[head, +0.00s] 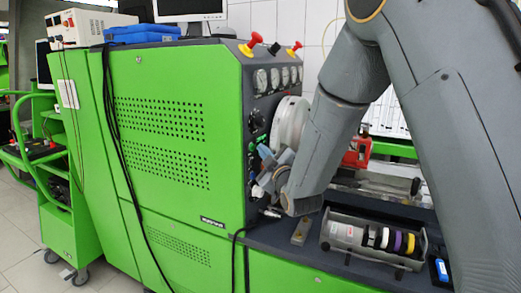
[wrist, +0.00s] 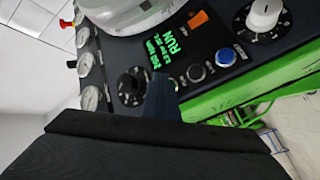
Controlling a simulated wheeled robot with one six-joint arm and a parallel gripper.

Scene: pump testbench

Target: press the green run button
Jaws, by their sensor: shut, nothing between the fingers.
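My gripper (wrist: 162,84) is shut and empty, and its tip covers part of the black control panel (wrist: 203,101) in the wrist view. In the head view my gripper (head: 264,181) is at the panel's lower side, and the button is hidden.
A black knob (wrist: 132,86), a white knob (wrist: 265,13) and an orange switch (wrist: 198,19) stick out nearby. Gauges (head: 275,79) line the panel top. The green cabinet (head: 170,120) stands left. A tray of coloured rolls (head: 372,237) sits on the bench at right.

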